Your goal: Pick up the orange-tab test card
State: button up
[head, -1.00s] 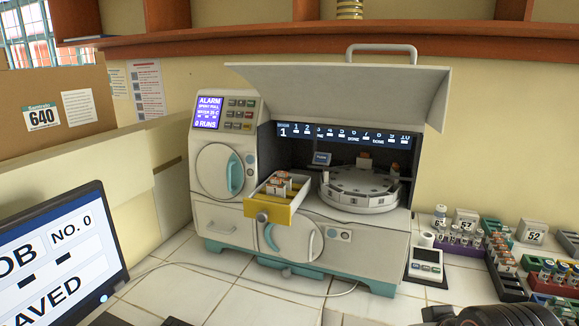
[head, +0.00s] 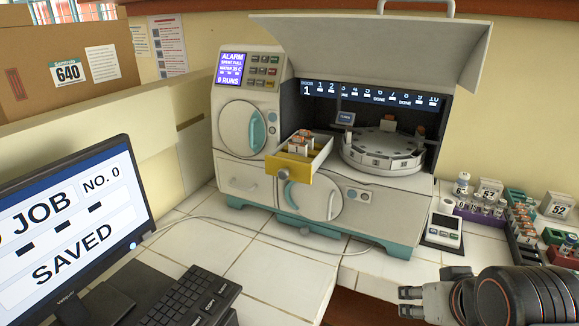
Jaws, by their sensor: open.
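Several small cards with orange and white tops (head: 302,142) stand in the pulled-out drawer with the yellow front (head: 288,183) on the incubator. Another card with an orange top (head: 417,131) stands at the right rear of the round carousel (head: 382,168). Which one is the orange-tab test card I cannot tell at this size. My gripper (head: 404,302) is at the lower right, open and empty, pointing left. It is well below and to the right of the drawer, apart from all the cards.
The incubator (head: 240,185) has its large lid (head: 370,45) raised above the carousel. Racks of vials (head: 485,206) and a small meter (head: 443,230) stand to its right. A monitor (head: 75,230) and keyboard (head: 185,298) are at the lower left. White tiles (head: 270,270) in front are mostly clear.

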aim_at(297, 146)
jog(key=i+l, duration=0.1)
jog(key=i, duration=0.45)
jog(key=i+u, duration=0.1)
jog(key=u, duration=1.15)
